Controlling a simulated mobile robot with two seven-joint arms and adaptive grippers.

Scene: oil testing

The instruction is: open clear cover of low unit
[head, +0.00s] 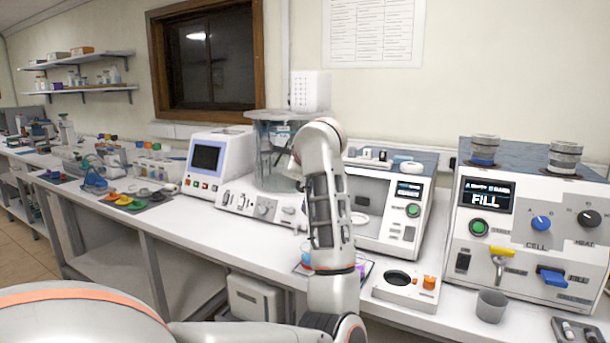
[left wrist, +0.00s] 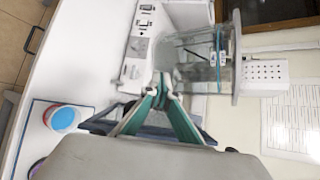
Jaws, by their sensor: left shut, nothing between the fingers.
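The low unit (head: 262,207) is a white console with a dial and small switches on its front, on the bench at the middle of the head view. A clear cylindrical cover (head: 273,172) with a grey rim stands over it, partly hidden by my arm. In the left wrist view the picture is turned sideways; the clear cover (left wrist: 198,62) and the white unit (left wrist: 140,45) lie just beyond the fingers. My left gripper (left wrist: 163,80) is shut and empty, its tips close to the cover's side; contact cannot be told. In the head view my arm hides its fingers. My right gripper is not in view.
A white vented box (head: 310,91) rises behind the cover. A screen unit (head: 218,160) stands left, another instrument (head: 407,210) right. A blue-topped cup (left wrist: 62,118) sits on a mat near the bench front. A large FILL machine (head: 530,220) stands far right.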

